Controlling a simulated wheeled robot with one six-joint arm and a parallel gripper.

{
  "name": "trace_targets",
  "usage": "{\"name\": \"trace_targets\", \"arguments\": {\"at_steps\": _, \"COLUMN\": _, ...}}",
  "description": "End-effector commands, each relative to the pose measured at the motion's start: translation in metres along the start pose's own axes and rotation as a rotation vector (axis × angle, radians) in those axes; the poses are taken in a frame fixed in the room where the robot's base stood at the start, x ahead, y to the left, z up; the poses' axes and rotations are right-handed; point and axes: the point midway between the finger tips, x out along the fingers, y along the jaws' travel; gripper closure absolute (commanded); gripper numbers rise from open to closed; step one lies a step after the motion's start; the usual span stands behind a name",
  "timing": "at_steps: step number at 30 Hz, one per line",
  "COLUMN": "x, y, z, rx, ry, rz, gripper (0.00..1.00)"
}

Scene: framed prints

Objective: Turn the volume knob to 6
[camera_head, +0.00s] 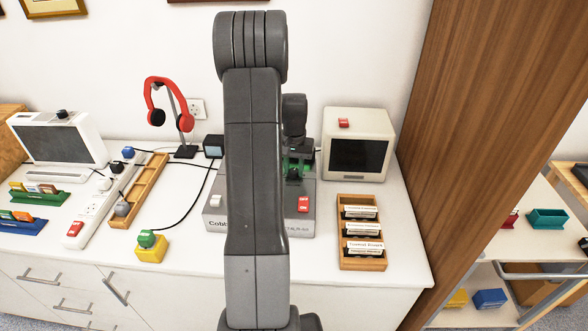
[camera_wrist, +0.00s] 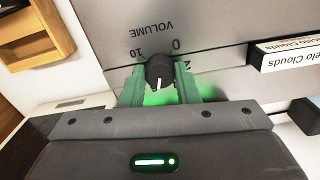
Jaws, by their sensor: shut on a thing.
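The black volume knob (camera_wrist: 161,71) shows in the wrist view on the grey face of a device, below the upside-down word VOLUME. Its white pointer mark points down in the picture, toward my gripper body. The labels 10, 0 and 2 are visible around it; other numbers are hidden behind the fingers. My gripper (camera_wrist: 160,84) is shut on the knob, one green finger on each side. In the head view, the grey device (camera_head: 216,226) stands on the white counter, partly hidden by my arm, with my gripper (camera_head: 297,167) at its back right.
A red rocker switch (camera_head: 303,204) sits on the device's right part. A wooden rack of labelled cartridges (camera_head: 346,263) and a small monitor (camera_head: 358,120) stand to the right. Red headphones (camera_head: 151,90), a power strip (camera_head: 95,215) and a yellow button box (camera_head: 150,252) are left. A wooden panel (camera_head: 480,130) rises at right.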

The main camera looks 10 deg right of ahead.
Motion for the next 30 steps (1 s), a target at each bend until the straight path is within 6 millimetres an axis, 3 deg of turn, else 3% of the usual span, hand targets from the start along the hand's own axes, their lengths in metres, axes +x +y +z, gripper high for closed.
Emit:
{"name": "trace_targets", "arguments": {"at_steps": 10, "x": -0.0013, "y": 0.0000, "z": -0.0012, "rx": 0.129, "ry": 0.004, "rz": 0.000, "gripper": 0.94}}
{"name": "trace_targets", "arguments": {"at_steps": 26, "x": -0.0016, "y": -0.0001, "z": -0.0013, "rx": 0.148, "ry": 0.005, "rz": -0.001, "gripper": 0.94}}
{"name": "trace_targets", "arguments": {"at_steps": 27, "x": -0.0016, "y": -0.0001, "z": -0.0013, "rx": 0.148, "ry": 0.005, "rz": -0.001, "gripper": 0.64}}
{"name": "trace_targets", "arguments": {"at_steps": 30, "x": -0.0013, "y": -0.0001, "z": -0.0010, "rx": 0.148, "ry": 0.004, "rz": -0.001, "gripper": 0.50}}
